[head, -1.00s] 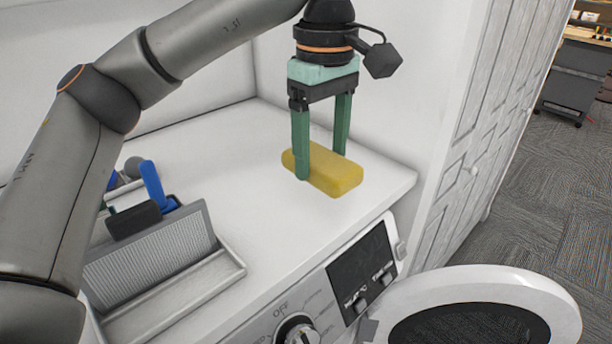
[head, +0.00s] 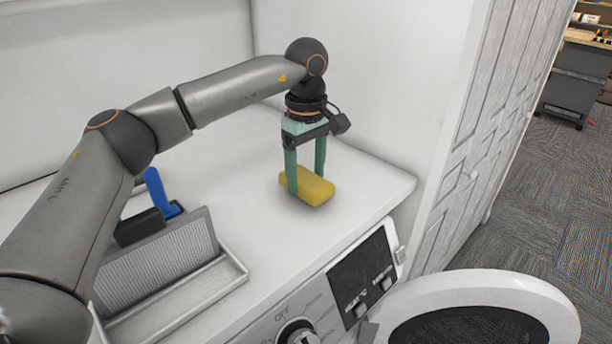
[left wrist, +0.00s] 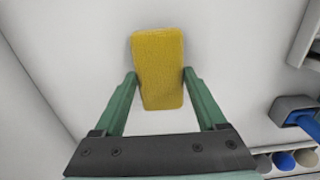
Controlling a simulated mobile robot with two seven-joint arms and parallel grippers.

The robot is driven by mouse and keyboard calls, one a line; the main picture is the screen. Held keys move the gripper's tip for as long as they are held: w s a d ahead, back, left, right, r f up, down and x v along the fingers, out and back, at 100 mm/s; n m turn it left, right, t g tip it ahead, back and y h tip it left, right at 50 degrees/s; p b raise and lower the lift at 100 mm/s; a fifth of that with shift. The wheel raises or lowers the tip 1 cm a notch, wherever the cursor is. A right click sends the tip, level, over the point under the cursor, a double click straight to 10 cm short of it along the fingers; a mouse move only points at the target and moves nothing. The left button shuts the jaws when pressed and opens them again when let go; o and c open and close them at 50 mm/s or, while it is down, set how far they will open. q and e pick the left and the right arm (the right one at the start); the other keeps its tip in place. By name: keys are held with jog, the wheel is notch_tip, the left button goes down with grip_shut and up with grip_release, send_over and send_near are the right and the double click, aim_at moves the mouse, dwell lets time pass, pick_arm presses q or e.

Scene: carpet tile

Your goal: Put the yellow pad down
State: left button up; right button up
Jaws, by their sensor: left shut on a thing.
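The yellow pad (head: 317,190) is a rounded block at the white washer top, near its right end. My left gripper (head: 306,188) points down with its green fingers on either side of the pad and is shut on it. In the left wrist view the pad (left wrist: 158,66) lies between the two fingertips (left wrist: 160,82) and reaches beyond them. Whether the pad's underside touches the top or hangs just above it, I cannot tell. My right gripper is not in view.
A grey ribbed caddy (head: 165,262) with a blue-handled tool (head: 158,188) stands at the left on the white top (head: 235,170). The top is clear around the pad. Walls stand behind and to the right. The round washer door (head: 545,300) is open in front.

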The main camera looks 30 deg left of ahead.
aim_at(306, 178)
pick_arm(q)
jog(key=shift+f, duration=0.5)
jog(key=shift+f, duration=0.15)
jog(key=o, duration=1.3)
notch_tip(306, 178, up, 12)
jog(key=shift+r+p, duration=0.15)
jog(key=shift+p, duration=0.15)
